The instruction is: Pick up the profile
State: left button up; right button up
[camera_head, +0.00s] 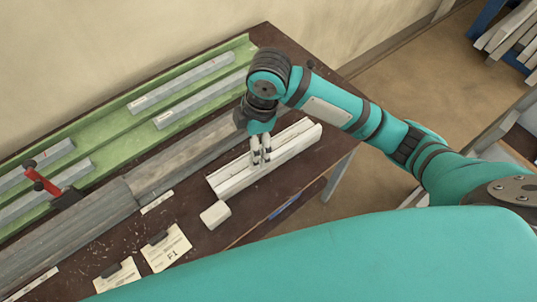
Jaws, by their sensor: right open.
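A white profile (236,179) lies on the dark brown bench, running from lower left to upper right. My right gripper (261,161) points down at the middle of the profile. Its two fingers are open, and their tips overlap the profile in the picture. I cannot tell whether they touch it. The fingers hide a small part of the profile. My left gripper is not in view.
A small white block (215,214) lies near the profile's lower left end. A long grey rail (150,173) and a green tray (110,128) with several grey bars lie behind. A red-handled clamp (42,180) stands at the left. Two paper tags (166,248) lie in front.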

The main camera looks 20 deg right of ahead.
jog(key=w+d+r+n+h, duration=0.2)
jog(key=w+d+r+n, duration=0.1)
jog(key=d+r, duration=0.25)
jog(key=shift+g, duration=0.4)
notch_tip(320, 180, down, 12)
jog(key=p, duration=0.2)
jog(key=shift+s+r+p, duration=0.1)
jog(key=shift+p, duration=0.25)
jog(key=shift+f+p, duration=0.4)
jog(key=shift+f, duration=0.15)
notch_tip(320, 180, down, 4)
jog(key=shift+d+r+p, duration=0.1)
jog(key=shift+r+p, duration=0.05)
jog(key=shift+p, duration=0.45)
jog(key=shift+f, duration=0.35)
jog(key=shift+c, duration=0.2)
